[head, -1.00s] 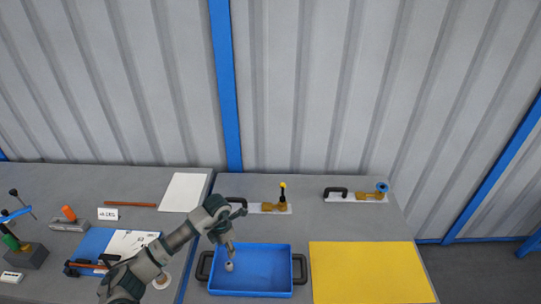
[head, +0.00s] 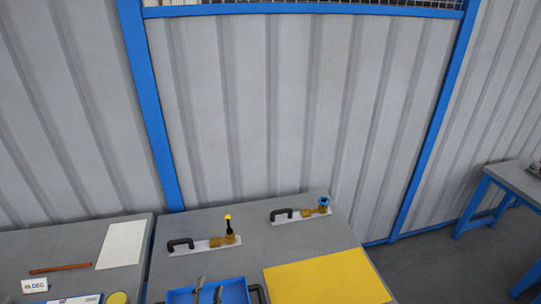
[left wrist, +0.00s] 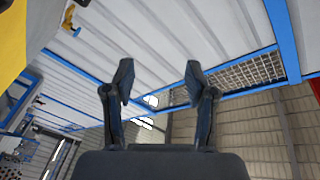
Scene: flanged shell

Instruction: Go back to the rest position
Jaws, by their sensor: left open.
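My left gripper (head: 209,289) shows at the bottom edge of the head view, with its dark fingers in front of the blue tray (head: 236,292). In the left wrist view the gripper (left wrist: 159,72) has its two fingers wide apart, with nothing between them. That camera looks up at the wall and roof. The tray's lower part is cut off by the picture edge, so I cannot tell what lies in it. My right gripper is not in view.
Two plates with black handles and brass fittings, one yellow-topped (head: 229,240) and one blue-topped (head: 318,212), stand at the back. A yellow mat (head: 328,279) lies right of the tray. A white sheet (head: 121,245) and a brown rod (head: 60,269) lie left. Another table (head: 515,185) stands far right.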

